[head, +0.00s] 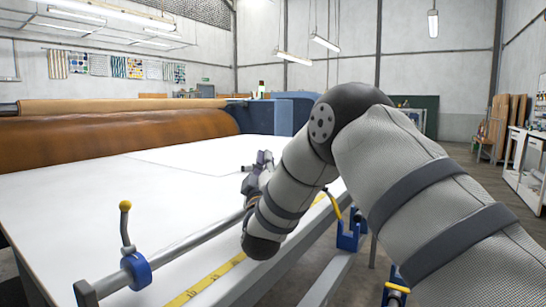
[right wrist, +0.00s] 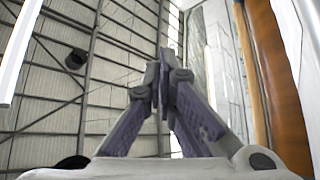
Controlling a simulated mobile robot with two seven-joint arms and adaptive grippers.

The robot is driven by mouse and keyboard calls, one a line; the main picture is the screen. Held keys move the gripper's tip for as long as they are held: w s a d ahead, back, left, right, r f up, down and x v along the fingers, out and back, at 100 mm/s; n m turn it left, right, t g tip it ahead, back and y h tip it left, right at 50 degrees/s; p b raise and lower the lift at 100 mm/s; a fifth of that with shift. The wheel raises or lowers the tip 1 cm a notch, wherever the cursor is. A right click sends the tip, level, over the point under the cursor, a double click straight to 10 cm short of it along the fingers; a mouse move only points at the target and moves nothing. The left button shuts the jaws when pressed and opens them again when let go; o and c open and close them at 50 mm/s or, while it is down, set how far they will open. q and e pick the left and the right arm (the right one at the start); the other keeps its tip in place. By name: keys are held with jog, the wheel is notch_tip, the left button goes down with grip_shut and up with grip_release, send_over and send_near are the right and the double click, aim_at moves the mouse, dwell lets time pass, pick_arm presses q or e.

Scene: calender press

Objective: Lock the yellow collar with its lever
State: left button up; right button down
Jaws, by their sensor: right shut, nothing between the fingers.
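No yellow collar shows clearly; my right arm covers part of the rod and table edge. A metal rod (head: 190,246) runs along the front of the white table. On its near end sits a blue collar (head: 137,270) with an upright grey lever (head: 126,229) tipped by a yellow knob (head: 125,205). My right gripper (head: 262,158) is above the table at the far end of the rod, well away from the blue collar. In the right wrist view its fingers (right wrist: 164,65) are together and empty, with ceiling and wall behind. My left gripper is not in view.
The white table (head: 130,185) is mostly bare. A yellow measuring tape (head: 205,280) lies along its front edge. A large brown roll (head: 120,135) lies behind. Blue brackets (head: 350,232) and a curved yellow part (head: 334,205) show beside my right arm.

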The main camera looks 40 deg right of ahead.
jog(key=w+d+r, duration=0.1)
jog(key=w+d, duration=0.2)
jog(key=d, duration=0.4)
jog(key=shift+w, duration=0.15)
dwell(0.3)
